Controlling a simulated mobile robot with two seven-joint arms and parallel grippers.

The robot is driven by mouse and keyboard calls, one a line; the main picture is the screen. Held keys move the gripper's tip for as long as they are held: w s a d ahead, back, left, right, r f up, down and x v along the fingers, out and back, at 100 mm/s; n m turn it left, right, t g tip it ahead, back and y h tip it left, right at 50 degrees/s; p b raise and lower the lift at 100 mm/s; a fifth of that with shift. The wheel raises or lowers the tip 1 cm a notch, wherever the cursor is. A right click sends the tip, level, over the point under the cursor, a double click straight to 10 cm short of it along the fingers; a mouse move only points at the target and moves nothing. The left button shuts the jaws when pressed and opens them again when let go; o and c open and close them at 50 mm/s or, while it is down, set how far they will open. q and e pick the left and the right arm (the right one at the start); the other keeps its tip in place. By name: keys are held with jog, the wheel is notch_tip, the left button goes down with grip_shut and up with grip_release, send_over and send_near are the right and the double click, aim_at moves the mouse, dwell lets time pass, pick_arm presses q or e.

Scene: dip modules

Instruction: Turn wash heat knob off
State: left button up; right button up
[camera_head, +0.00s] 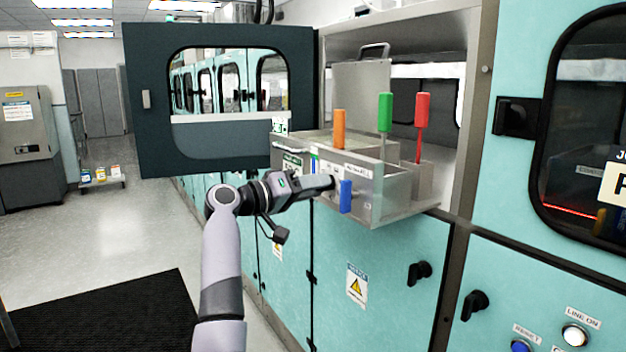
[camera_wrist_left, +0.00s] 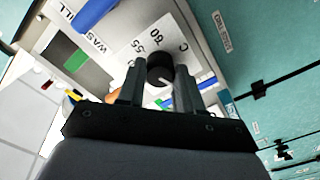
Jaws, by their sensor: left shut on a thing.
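The black round knob (camera_wrist_left: 160,66) sits on a pale dial plate (camera_wrist_left: 185,45) marked 55, 60 and C in the left wrist view. A light pointer mark shows on the knob's near side. A label beside the dial reads "WAS", the rest being cut off or hidden. My left gripper (camera_wrist_left: 159,72) has one finger on each side of the knob and is shut on it. In the head view the left gripper (camera_head: 328,183) reaches the front of the metal control box, and its fingers hide the knob. My right gripper is not in view.
The metal box (camera_head: 395,205) juts from an open teal cabinet. A blue handle (camera_head: 345,196) hangs close beside my left gripper. Orange (camera_head: 339,128), green (camera_head: 385,112) and red (camera_head: 422,110) handles stand above. An open dark door (camera_head: 150,150) is to the left.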

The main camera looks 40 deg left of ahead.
pick_arm(q)
jog(key=shift+n+p, duration=0.7)
jog(key=shift+n, duration=0.4)
jog(key=shift+f, duration=0.1)
jog(key=o, duration=1)
jog(key=shift+o, duration=0.2)
jog(key=b+v, duration=0.1)
jog(key=v, duration=0.6)
jog(key=shift+s, duration=0.15)
